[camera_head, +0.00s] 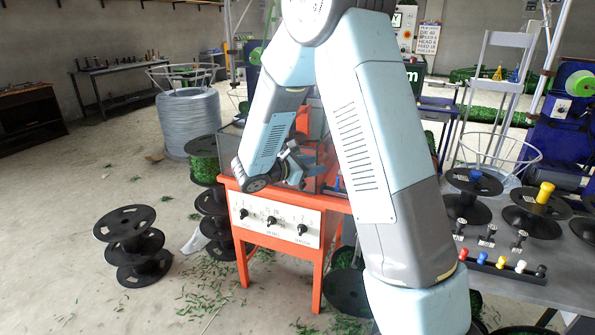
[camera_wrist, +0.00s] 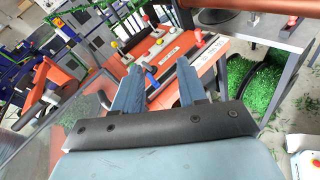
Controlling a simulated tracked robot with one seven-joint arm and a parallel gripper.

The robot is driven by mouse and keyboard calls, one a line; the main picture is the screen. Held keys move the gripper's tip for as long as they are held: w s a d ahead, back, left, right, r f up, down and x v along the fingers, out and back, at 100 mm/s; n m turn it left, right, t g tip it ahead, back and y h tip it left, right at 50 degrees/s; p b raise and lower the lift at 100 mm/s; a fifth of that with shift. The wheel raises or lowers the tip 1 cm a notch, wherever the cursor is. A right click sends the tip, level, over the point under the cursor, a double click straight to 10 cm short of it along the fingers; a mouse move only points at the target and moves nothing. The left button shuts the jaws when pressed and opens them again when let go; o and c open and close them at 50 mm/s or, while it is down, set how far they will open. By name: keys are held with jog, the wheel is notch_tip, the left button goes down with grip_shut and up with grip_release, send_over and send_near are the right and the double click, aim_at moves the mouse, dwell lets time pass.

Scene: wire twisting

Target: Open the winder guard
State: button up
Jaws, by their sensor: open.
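My gripper (camera_head: 290,165) is over the orange machine table (camera_head: 243,184) in the head view, partly hidden by my own arm. In the wrist view the two blue-grey fingers of my gripper (camera_wrist: 158,66) stand apart with nothing held between them. A grey, see-through panel (camera_wrist: 38,125), which looks like the winder guard, runs along the left of the wrist view, beside the gripper. In the head view a grey panelled box (camera_head: 322,172) shows behind the gripper; my arm hides much of it. I cannot tell the guard's handle for certain.
A dial panel (camera_head: 275,222) is on the table's front. Black spools (camera_head: 130,240) stand on the floor at left. A grey bench (camera_head: 520,270) with spools and coloured knobs is at right. An orange bar (camera_wrist: 265,5) crosses the wrist view's top right. Left floor is mostly free.

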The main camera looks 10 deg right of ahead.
jog(key=w+a+f+n+t+y, duration=0.1)
jog(key=w+a+f+n+t, duration=0.55)
jog(key=a+f, duration=0.3)
jog(key=shift+n, duration=0.35)
jog(key=x, duration=0.9)
jog(key=f+x, duration=0.1)
jog(key=x, duration=0.4)
jog(key=shift+w, duration=0.35)
jog(key=shift+c, duration=0.4)
grip_shut()
